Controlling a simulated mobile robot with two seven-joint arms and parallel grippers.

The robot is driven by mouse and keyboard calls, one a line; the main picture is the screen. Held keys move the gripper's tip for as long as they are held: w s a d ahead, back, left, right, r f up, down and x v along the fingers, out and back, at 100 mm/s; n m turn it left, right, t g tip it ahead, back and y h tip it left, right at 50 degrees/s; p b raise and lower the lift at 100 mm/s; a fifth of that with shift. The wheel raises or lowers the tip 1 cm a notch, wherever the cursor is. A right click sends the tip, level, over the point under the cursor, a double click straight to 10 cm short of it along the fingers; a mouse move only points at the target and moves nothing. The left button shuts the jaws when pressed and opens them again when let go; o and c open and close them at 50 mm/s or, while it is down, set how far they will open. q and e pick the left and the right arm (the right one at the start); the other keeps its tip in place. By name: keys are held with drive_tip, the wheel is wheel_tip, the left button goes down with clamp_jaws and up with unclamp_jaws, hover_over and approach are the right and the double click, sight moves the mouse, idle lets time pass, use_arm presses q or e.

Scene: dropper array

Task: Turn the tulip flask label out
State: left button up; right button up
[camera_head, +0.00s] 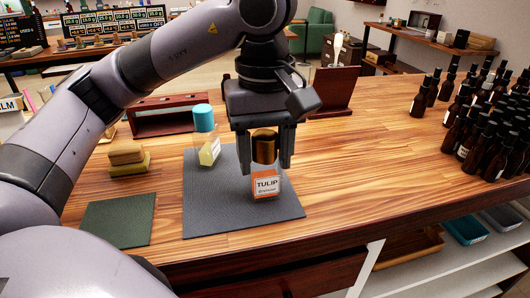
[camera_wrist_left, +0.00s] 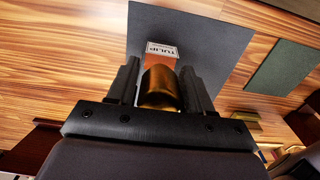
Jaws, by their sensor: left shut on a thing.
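The tulip flask (camera_head: 265,186) is a small clear flask with orange contents and a gold-brown cap (camera_head: 264,147). It stands upright on the grey mat (camera_head: 215,215), and its white TULIP label faces the head camera. My left gripper (camera_head: 264,165) comes down from above, with one finger on each side of the cap, shut on the flask. In the left wrist view the cap (camera_wrist_left: 160,88) sits between the two fingers, and the label (camera_wrist_left: 162,50) shows beyond it. My right gripper is not in view.
A flask with a blue cap (camera_head: 204,118) and yellow contents stands at the mat's back left. A green mat (camera_head: 118,220) and stacked blocks (camera_head: 128,160) lie left. Many dark bottles (camera_head: 485,130) crowd the right. The table between mat and bottles is clear.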

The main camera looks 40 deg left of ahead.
sight(266, 134)
use_arm(q)
drive_tip(key=shift+f, duration=0.1)
idle(0.5)
idle(0.3)
drive_tip(key=o, duration=1.3)
wheel_tip(266, 134, up, 6)
drive_tip(key=shift+f+p, duration=0.1)
drive_tip(key=shift+p, duration=0.75)
drive_tip(key=shift+r, duration=0.7)
